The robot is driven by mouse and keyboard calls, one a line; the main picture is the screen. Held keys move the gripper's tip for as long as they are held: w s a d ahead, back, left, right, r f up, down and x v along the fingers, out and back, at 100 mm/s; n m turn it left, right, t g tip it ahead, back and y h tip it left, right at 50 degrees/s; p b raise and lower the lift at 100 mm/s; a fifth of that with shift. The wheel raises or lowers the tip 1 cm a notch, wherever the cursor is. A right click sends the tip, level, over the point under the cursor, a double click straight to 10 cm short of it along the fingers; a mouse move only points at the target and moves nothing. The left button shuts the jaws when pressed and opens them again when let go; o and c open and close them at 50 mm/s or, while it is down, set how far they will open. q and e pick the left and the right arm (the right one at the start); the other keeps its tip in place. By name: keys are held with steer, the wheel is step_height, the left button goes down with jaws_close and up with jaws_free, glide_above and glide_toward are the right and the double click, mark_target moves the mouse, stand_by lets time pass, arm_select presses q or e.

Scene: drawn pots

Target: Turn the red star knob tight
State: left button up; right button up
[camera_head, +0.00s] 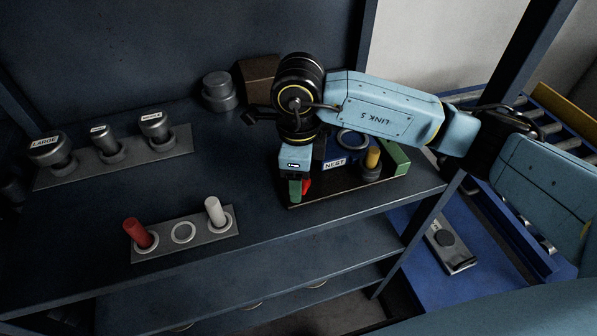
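A small piece of red (306,186) shows just under my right gripper, beside a green block (294,190). It may be the red star knob, but most of it is hidden and its shape does not show. My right gripper (297,178) reaches in from the right and points down over the left end of a dark fixture plate (333,193). Its fingers cannot be made out, so I cannot tell whether they touch or hold the red part. My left gripper is not in view.
The fixture also bears a blue block labelled NEST (335,163), a yellow-topped post (372,160) and a green block (396,158). A grey holder (183,250) has red and white pegs. Labelled cylinders (110,150) stand at left. The shelf middle is clear.

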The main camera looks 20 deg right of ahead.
step_height(320, 180, up, 13)
steer(key=shift+r, duration=0.15)
stand_by(0.6)
